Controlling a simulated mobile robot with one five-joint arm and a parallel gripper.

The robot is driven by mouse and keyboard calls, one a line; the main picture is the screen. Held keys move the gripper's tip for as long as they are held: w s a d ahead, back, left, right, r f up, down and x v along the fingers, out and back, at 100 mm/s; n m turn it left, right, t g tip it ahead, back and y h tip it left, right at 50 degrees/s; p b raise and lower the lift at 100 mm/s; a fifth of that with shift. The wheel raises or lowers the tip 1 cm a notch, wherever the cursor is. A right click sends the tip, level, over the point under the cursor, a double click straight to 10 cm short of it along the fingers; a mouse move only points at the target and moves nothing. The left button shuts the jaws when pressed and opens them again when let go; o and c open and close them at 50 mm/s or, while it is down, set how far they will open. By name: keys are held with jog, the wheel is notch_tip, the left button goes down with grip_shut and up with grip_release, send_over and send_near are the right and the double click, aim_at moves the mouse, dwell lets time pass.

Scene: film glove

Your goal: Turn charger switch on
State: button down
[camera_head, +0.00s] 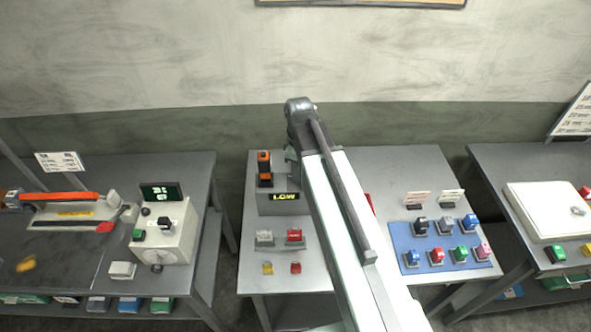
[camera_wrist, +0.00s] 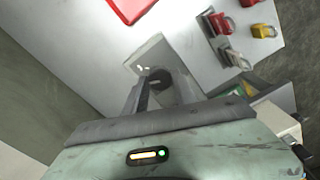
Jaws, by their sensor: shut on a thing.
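The charger (camera_head: 270,206) is a grey box with a yellow LOW display (camera_head: 286,197) on the middle table. A black and orange block (camera_head: 264,168) stands upright on its left part. My arm hides the charger's right side, and I cannot make out the switch in the head view. My gripper (camera_wrist: 152,82) is low at the charger, to the right of the block. In the wrist view its dark finger meets a small grey part. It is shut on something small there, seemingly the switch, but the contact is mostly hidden.
A blue mat (camera_head: 403,232) with several coloured padlocks lies to the right. A red panel (camera_wrist: 130,8) is close by in the wrist view. Other tables stand left and right.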

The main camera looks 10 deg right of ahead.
jog(key=shift+w+m, duration=0.1)
jog(key=shift+m, duration=1.9)
jog(key=c, duration=1)
grip_release()
notch_tip(320, 180, up, 8)
jog(key=p, duration=0.8)
jog(key=shift+f, duration=0.1)
